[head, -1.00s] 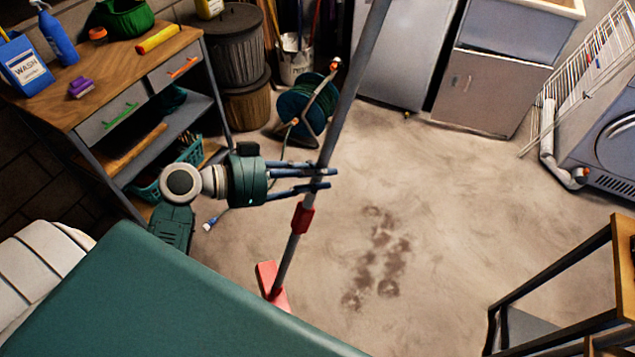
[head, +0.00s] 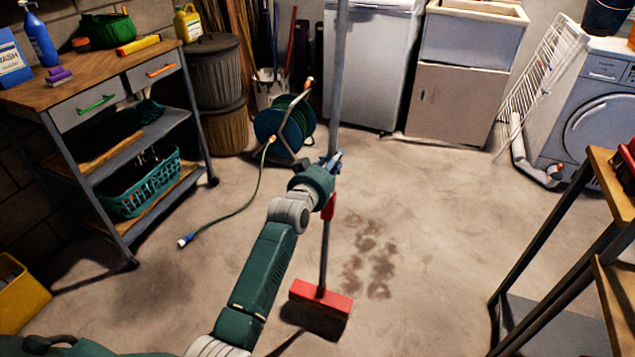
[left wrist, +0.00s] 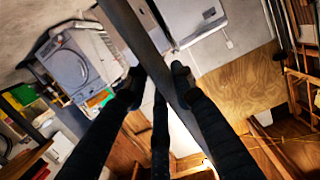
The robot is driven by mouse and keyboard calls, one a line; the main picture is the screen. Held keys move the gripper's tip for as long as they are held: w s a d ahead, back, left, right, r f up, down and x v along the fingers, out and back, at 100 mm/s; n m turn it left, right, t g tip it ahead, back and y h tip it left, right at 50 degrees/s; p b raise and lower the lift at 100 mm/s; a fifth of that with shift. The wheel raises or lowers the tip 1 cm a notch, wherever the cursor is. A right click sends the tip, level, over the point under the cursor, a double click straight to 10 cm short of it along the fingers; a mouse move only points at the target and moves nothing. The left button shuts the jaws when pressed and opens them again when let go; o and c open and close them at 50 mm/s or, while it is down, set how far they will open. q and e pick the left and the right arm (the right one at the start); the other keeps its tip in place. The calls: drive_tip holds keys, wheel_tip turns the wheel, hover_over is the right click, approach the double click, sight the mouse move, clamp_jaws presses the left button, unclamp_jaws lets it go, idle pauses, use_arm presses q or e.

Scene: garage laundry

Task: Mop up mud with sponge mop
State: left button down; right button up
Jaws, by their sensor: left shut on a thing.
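The sponge mop has a grey pole (head: 339,90), a red collar (head: 328,207) and a red head (head: 320,300). My left gripper (head: 333,163) is shut on the pole above the collar and holds the mop nearly upright. In the left wrist view the pole (left wrist: 165,65) runs between the fingers (left wrist: 155,85). The mop head is left of and nearer than the mud; I cannot tell whether it touches the floor. The mud (head: 370,258) is a patch of brown marks on the concrete floor. My right gripper is not in view.
A hose reel (head: 285,130) stands behind the arm, its hose trailing left. A workbench cart (head: 110,120) is at left, a yellow bin (head: 20,295) at lower left. A wooden-topped shelf (head: 605,200) is at right. Floor around the mud is clear.

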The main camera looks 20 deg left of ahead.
use_arm(q)
drive_tip(key=shift+w+d+r, duration=0.15)
drive_tip(key=shift+w+d, duration=0.05)
drive_tip(key=shift+d, duration=0.2)
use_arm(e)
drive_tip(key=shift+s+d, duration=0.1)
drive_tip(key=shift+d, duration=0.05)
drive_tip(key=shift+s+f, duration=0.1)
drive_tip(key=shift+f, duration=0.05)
use_arm(q)
wheel_tip(320, 180, down, 5)
drive_tip(key=shift+r+b, duration=0.1)
drive_tip(key=shift+b, duration=1.15)
drive_tip(key=shift+f, duration=0.25)
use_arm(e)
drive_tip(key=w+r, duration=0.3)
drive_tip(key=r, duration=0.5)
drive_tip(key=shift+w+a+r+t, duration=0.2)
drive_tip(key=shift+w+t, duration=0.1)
use_arm(q)
drive_tip(key=shift+f, duration=0.1)
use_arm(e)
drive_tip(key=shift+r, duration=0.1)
